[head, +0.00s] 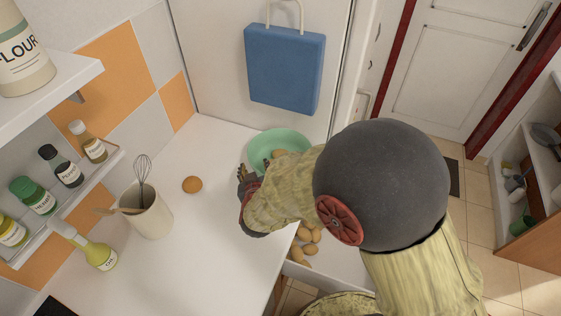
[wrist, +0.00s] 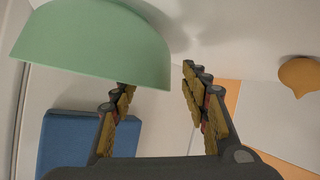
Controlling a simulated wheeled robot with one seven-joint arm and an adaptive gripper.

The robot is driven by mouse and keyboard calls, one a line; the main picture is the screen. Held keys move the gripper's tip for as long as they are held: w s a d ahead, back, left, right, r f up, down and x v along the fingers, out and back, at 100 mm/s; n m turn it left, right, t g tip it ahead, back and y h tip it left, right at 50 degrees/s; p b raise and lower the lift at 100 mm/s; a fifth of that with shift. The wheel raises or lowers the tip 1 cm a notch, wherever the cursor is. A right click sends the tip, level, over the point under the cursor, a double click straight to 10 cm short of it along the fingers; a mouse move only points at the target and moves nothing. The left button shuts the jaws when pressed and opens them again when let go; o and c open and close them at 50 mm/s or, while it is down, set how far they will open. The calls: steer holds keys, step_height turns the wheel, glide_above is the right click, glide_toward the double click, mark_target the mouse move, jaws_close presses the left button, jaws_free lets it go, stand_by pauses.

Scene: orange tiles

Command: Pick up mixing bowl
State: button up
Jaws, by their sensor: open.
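The mixing bowl appears to be the green bowl (head: 262,141) on the white counter at the back, partly hidden by my arm. A brown, egg-like item (head: 279,153) shows in it. In the wrist view the bowl (wrist: 95,45) fills the upper left. My gripper (head: 243,174) is at the bowl's near left side, low over the counter. In the wrist view my gripper (wrist: 158,78) is open. The left fingertip is hidden behind the bowl's rim, and the right finger stands clear outside its wall. I cannot tell whether either finger touches it.
A brown egg-like item (head: 192,185) lies on the counter to the left. A utensil crock (head: 150,215) and an oil bottle (head: 100,256) stand farther left. A blue board (head: 284,70) hangs behind the bowl. Several brown items (head: 308,240) lie below my arm. The counter's front left is clear.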

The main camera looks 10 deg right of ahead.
mark_target(254, 160)
steer(key=shift+b+x, duration=0.95)
steer(key=shift+x, duration=1.85)
steer(key=shift+r, duration=0.1)
steer(key=shift+c, duration=1.1)
jaws_close()
steer(key=shift+r, duration=0.1)
